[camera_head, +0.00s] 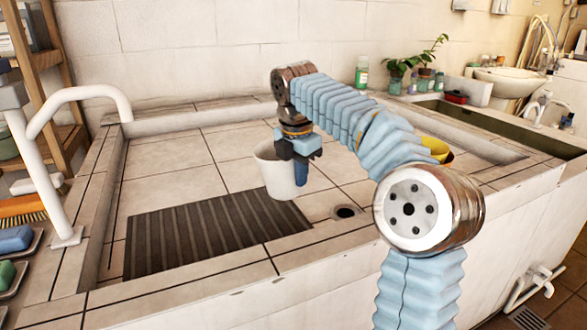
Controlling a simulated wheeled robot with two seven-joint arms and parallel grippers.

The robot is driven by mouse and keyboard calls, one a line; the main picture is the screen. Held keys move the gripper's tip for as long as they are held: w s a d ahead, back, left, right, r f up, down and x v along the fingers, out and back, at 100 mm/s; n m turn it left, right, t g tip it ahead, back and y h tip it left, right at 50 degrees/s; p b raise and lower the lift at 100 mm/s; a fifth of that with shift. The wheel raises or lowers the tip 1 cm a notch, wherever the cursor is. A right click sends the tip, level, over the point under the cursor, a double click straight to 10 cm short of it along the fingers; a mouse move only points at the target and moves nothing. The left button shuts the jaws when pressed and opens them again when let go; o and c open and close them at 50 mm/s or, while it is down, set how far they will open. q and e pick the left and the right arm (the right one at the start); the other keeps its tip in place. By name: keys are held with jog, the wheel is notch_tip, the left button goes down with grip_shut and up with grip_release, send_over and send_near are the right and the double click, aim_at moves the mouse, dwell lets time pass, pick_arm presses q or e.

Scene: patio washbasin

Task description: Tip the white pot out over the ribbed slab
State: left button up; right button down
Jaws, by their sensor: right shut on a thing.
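The white pot (272,172) is upright at the back right corner of the dark ribbed slab (205,234). My right gripper (299,170) points down at the pot's right rim and is shut on it. One blue finger shows outside the pot wall; the other is hidden. The pot's inside is mostly hidden from this angle. I cannot tell whether its base touches the tiles or hangs a little above them. The ribbed slab lies flat on the tiled basin floor, with its top bare. My left gripper is not in view.
A round drain hole (345,212) lies right of the slab. A yellow bowl (437,148) is partly behind my right arm. A white rail (70,100) rises at the left edge. Tiles behind the slab are clear. Potted plants (412,75) and a green bottle (362,72) stand at the back.

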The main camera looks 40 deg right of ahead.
aim_at(280, 180)
jog(key=h, duration=0.3)
jog(key=g+h, duration=0.1)
jog(key=h, duration=0.1)
jog(key=shift+d, duration=0.25)
jog(key=shift+r+n+h, duration=0.1)
jog(key=shift+n+h, duration=0.2)
jog(key=shift+h, duration=0.8)
jog(key=shift+a+g+h, duration=0.25)
jog(key=shift+g+h, duration=0.15)
jog(key=shift+h, duration=0.7)
jog(key=shift+w+a+h, duration=0.1)
jog(key=shift+a+h, duration=0.15)
jog(key=shift+h, duration=0.65)
jog(key=h, duration=0.1)
jog(key=a+f+h, duration=0.1)
jog(key=a+g+h, duration=0.1)
jog(key=h, duration=0.1)
jog(key=shift+w+f+n, duration=0.2)
jog(key=shift+w+n, duration=0.05)
jog(key=shift+n, duration=0.05)
jog(key=shift+w+a+r+h, duration=0.1)
jog(key=shift+a+h, duration=0.45)
jog(key=shift+h, duration=0.3)
jog(key=shift+w+a+r+h, duration=0.1)
jog(key=shift+a+h, duration=0.45)
jog(key=shift+h, duration=0.3)
